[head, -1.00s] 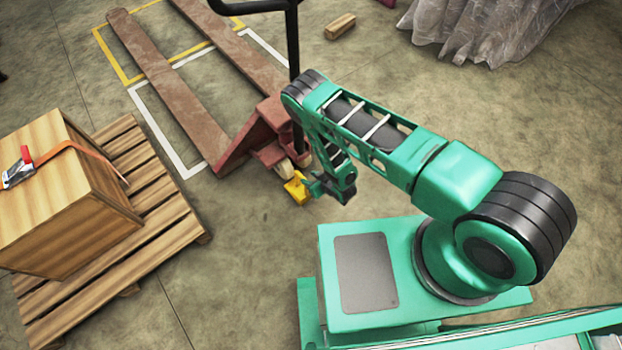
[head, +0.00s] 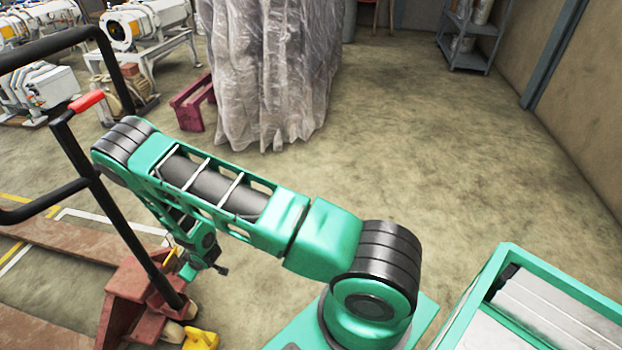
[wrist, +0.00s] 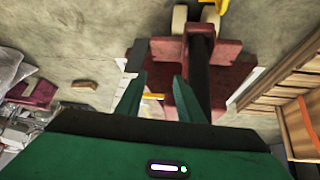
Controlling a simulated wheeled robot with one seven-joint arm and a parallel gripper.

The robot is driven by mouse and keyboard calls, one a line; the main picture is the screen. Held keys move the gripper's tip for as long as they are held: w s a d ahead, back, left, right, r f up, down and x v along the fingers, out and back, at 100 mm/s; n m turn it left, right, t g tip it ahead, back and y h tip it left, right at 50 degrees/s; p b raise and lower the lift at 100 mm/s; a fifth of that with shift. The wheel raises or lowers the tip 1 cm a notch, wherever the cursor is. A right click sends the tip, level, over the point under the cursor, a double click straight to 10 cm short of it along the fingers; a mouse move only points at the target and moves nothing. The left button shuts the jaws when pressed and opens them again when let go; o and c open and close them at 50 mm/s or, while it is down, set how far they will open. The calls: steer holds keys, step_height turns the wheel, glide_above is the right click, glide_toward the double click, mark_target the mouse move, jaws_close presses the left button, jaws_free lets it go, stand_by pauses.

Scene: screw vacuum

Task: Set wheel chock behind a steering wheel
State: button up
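A yellow wheel chock (head: 201,341) lies on the floor at the bottom edge of the head view. It sits close beside the pale steering wheel (head: 174,333) of a red pallet jack (head: 128,305); I cannot tell whether they touch. In the wrist view the chock (wrist: 214,4) is cut off by the top edge, near the pale steering wheels (wrist: 180,18). My gripper (wrist: 159,75) has its two green fingers apart with nothing between them, above the pallet jack's red body. In the head view my gripper (head: 219,270) hangs near the jack, away from the chock.
The pallet jack's black handle (head: 110,205) rises left of my arm. A plastic-wrapped stack (head: 270,75) stands behind, with machines (head: 150,30) at the back left. A wooden pallet (wrist: 270,85) is right in the wrist view. The floor at centre right is clear.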

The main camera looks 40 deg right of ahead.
steer(key=w+d+r+m+h, duration=0.1)
steer(key=d+r, duration=0.2)
steer(key=r, duration=0.3)
steer(key=w+d+r+m, duration=0.1)
steer(key=w+d+r, duration=0.1)
steer(key=d+r, duration=0.25)
steer(key=s+d+r+m+g+h, duration=0.15)
steer(key=s+d+r, duration=0.35)
steer(key=d+r, duration=0.5)
steer(key=s+d+r+m+g+h, duration=0.15)
steer(key=s+d+r, duration=0.4)
steer(key=r, duration=0.85)
steer(key=s+d+r+m+g, duration=0.1)
steer(key=s+d+r+m, duration=0.15)
steer(key=s+r, duration=0.35)
steer(key=s+d+r+m+g, duration=0.1)
steer(key=s+d+r, duration=0.35)
steer(key=s, duration=0.35)
steer(key=s+r+m+g+y, duration=0.1)
steer(key=s+r, duration=0.2)
steer(key=s, duration=0.7)
steer(key=s+a+r+m+y, duration=0.1)
steer(key=s+r, duration=0.2)
steer(key=s, duration=0.7)
steer(key=shift+s+a+m+g, duration=0.2)
steer(key=shift+m+g, duration=0.15)
steer(key=shift+g, duration=0.05)
steer(key=shift+r, duration=0.1)
steer(key=shift+w+f, duration=0.25)
steer(key=shift+w, duration=0.4)
